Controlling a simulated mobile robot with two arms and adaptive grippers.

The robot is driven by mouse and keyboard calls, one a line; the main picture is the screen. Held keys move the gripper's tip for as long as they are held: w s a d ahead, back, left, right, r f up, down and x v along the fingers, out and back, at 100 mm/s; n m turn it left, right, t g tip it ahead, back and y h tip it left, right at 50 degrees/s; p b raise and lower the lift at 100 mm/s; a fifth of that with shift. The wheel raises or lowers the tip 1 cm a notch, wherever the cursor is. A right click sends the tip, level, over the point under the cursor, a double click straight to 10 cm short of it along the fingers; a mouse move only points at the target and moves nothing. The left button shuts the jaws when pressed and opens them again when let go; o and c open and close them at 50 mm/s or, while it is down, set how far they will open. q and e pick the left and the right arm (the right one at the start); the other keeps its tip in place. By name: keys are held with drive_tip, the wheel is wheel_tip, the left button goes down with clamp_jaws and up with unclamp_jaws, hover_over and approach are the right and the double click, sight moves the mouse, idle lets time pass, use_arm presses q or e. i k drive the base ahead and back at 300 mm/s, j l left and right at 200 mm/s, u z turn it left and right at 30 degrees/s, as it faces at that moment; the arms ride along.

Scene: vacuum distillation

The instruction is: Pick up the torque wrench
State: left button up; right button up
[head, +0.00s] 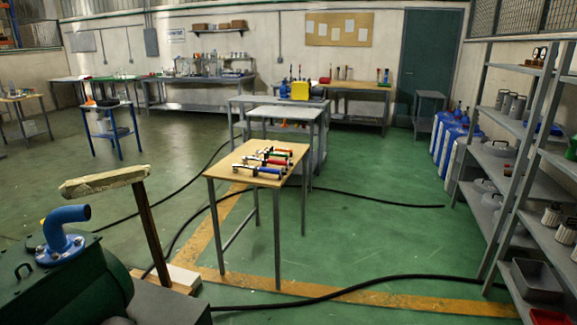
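Several wrench-like tools (262,162) with red, yellow, green and blue handles lie side by side on a small wooden-topped table (228,166) in the middle of the room. They are small in the head view, and I cannot tell which one is the torque wrench. The nearest tool has a blue handle (269,171). No gripper is near the table. Neither my left nor my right gripper shows in the head view.
Black hoses (330,294) cross the green floor around the table. A green machine with a blue pipe (62,236) and a wooden T-post (150,222) stand at front left. Metal shelves (520,130) line the right. Floor right of the table is mostly clear.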

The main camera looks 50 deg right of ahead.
sight(244, 160)
drive_tip(key=z, duration=1.45)
drive_tip(key=i+l+u, duration=0.15)
drive_tip(key=i, duration=1.05)
